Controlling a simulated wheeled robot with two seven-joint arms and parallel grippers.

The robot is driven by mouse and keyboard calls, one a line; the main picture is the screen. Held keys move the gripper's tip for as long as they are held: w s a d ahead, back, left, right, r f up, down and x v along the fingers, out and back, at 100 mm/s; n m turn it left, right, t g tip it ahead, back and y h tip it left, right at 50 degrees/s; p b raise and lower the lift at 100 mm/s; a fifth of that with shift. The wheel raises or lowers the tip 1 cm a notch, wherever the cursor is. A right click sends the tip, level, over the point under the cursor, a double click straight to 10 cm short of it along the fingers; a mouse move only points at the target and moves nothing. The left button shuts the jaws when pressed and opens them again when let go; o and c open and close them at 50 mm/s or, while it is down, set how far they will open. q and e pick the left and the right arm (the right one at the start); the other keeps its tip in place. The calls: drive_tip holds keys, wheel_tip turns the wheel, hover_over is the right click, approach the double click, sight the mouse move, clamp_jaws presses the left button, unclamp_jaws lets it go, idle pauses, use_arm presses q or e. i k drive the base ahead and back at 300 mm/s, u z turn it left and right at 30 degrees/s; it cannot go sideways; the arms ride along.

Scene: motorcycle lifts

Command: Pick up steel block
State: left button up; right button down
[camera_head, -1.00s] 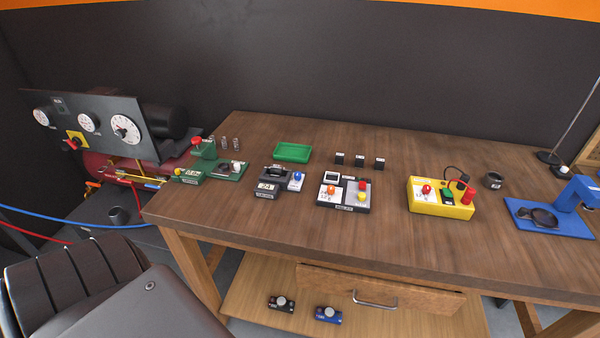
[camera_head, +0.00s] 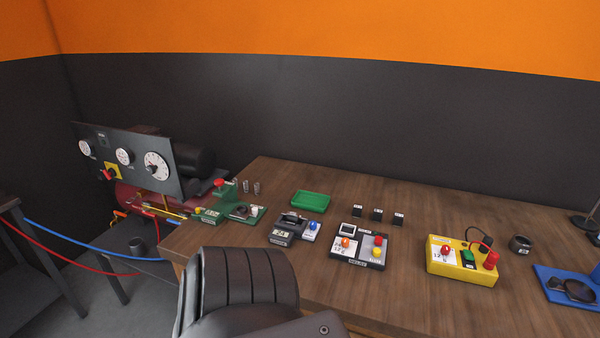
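Three small dark blocks with pale labels stand in a row on the wooden workbench (camera_head: 440,211): a left one (camera_head: 357,211), a middle one (camera_head: 377,214) and a right one (camera_head: 398,218). Their labels are too small to read, so I cannot tell which, if any, is the steel block. Small grey metal cylinders (camera_head: 257,187) stand farther left, behind a green device. A dark ribbed part of my own arm covers the bench's front at bottom centre-left. Neither gripper's fingers show, and no block is seen held.
A green tray (camera_head: 311,199) lies left of the blocks. A grey device (camera_head: 288,229), a button box (camera_head: 358,247) and a yellow box (camera_head: 461,261) stand in front. A black cup (camera_head: 520,244) and blue stand (camera_head: 570,286) are right. A compressor with a gauge panel (camera_head: 128,157) stands left.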

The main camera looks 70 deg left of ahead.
sight(292, 216)
drive_tip(key=z, duration=0.05)
drive_tip(key=i, duration=0.55)
drive_tip(key=u, duration=2.5)
